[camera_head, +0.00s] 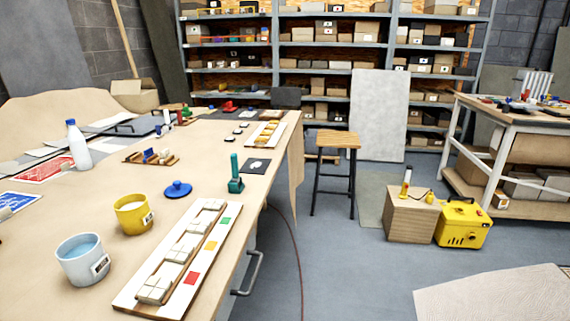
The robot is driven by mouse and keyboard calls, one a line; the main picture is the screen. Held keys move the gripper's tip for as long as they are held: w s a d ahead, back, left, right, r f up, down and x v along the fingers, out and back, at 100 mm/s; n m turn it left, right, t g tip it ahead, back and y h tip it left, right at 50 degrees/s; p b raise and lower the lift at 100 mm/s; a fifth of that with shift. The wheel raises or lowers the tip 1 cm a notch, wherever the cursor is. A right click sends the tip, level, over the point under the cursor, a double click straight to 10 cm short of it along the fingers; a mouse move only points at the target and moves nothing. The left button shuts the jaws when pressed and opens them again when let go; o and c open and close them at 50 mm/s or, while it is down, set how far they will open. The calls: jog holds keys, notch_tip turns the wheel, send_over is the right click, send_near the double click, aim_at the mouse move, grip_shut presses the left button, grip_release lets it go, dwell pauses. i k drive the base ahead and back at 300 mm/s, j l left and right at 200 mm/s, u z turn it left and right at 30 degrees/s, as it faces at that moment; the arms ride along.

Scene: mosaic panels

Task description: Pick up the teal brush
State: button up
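A teal brush (236,176) stands upright on the wooden table (60,225), close to its right edge. Its narrow handle points up from a wider base. A blue round lid-like piece (178,189) lies to its left, and a small dark card with a white mark (256,165) lies just behind it. Nothing covers the brush. My gripper is not in view.
A white board with pale tiles and coloured squares (190,279) lies in front of the brush. A yellow pot (130,219), a light-blue pot (83,263) and a white bottle (77,146) stand to the left. A stool (337,140) stands beyond the table's right edge.

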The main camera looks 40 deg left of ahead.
aim_at(234, 157)
jog(key=i+l+u, duration=0.1)
jog(key=i+u, duration=0.15)
jog(key=i, duration=0.25)
jog(key=i+l+u, duration=0.25)
jog(key=i, duration=0.25)
jog(key=i+u, duration=0.25)
jog(key=u, duration=0.15)
jog(key=i+u, duration=0.25)
jog(key=u, duration=0.15)
jog(key=i+l+u, duration=0.1)
jog(key=i+u, duration=0.15)
jog(key=u, duration=0.2)
jog(key=i+l+u, duration=0.2)
jog(key=u, duration=0.2)
jog(key=i+l+u, duration=0.25)
jog(key=u, duration=0.15)
jog(key=i+l+u, duration=0.35)
jog(key=l+u, duration=0.2)
jog(key=i+l+u, duration=0.25)
jog(key=l, duration=0.15)
jog(key=k, duration=0.1)
